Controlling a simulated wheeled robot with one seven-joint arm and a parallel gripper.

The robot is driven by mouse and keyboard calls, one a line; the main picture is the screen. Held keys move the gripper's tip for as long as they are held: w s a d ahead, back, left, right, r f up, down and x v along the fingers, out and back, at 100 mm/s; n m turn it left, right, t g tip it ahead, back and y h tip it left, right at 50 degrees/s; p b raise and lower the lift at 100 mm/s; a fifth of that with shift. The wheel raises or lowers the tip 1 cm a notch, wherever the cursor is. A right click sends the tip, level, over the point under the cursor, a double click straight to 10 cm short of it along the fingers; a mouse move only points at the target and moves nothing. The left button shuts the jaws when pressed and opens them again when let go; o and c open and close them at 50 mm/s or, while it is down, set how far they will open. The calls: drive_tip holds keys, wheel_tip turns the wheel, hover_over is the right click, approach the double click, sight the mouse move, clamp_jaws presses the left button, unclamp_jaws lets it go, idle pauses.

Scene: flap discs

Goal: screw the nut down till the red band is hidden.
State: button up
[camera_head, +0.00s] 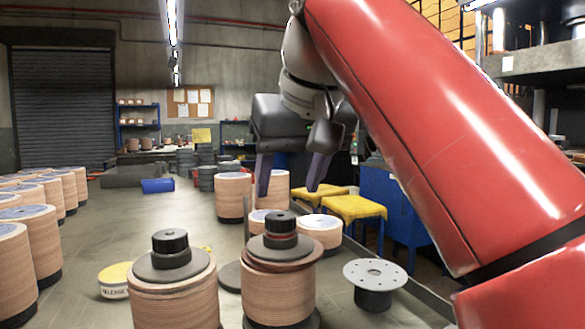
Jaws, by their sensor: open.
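Two stacks of flap discs stand in the foreground, each topped by a dark plate and a black nut. The middle stack (278,291) carries a nut (281,224) above its plate; its top disc is wider and browner than the rest. The left stack (174,303) has a nut (171,241) too.
A grey flanged spool (375,275) stands right of the middle stack. A yellow-lidded tub (115,280) sits at the left. More stacks (234,196) stand behind and along the left edge. Yellow-topped stools (354,207) are at the right. Open floor lies at the left middle.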

sight(283, 217)
drive_tip(key=shift+b+x, duration=0.7)
drive_tip(key=shift+x, duration=2.3)
